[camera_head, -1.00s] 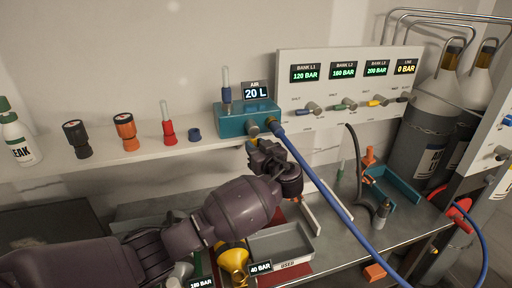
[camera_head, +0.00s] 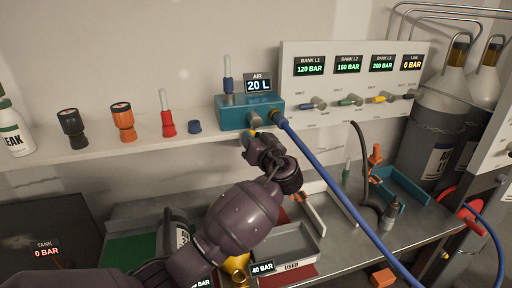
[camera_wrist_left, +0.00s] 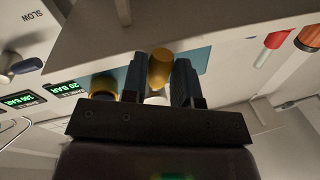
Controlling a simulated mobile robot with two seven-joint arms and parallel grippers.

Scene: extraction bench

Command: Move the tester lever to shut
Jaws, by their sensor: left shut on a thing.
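My left gripper (camera_head: 250,141) is up against the front of the tester from below. In the left wrist view its two dark fingers stand on either side of the yellow lever end (camera_wrist_left: 160,62), shut on it. The lever's exact angle is hard to tell. My right gripper is not in view.
A blue hose (camera_head: 335,190) runs from the tester's right side down across the bench. A valve panel (camera_head: 300,95) stands right of the tester. A grey tray (camera_head: 310,240) lies below.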

